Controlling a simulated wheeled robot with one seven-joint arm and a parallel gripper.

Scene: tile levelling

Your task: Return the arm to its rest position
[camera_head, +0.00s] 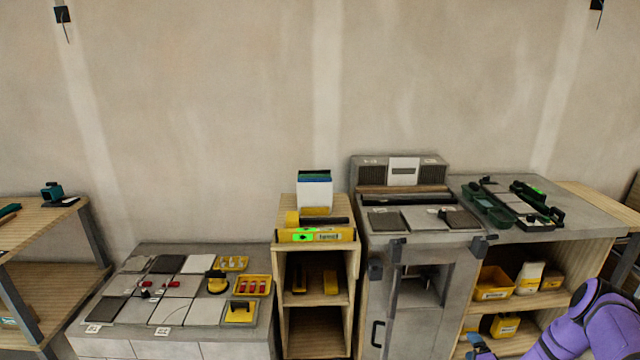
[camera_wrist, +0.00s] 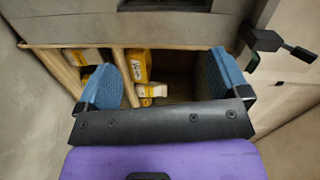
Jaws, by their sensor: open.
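My purple arm reaches into the lower right of the head view. My gripper (camera_head: 480,346) shows there at the end of the arm, low in front of the open shelf unit. In the wrist view my gripper (camera_wrist: 165,82) has its two blue fingers wide apart with nothing between them. Beyond the fingers, yellow boxes (camera_wrist: 138,66) stand inside a wooden shelf.
A grey tiled bench (camera_head: 100,333) with tiles and yellow trays stands at left. A wooden shelf (camera_head: 284,262) holds a yellow level (camera_head: 290,236). The grey cabinet (camera_head: 440,325) has dark handles.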

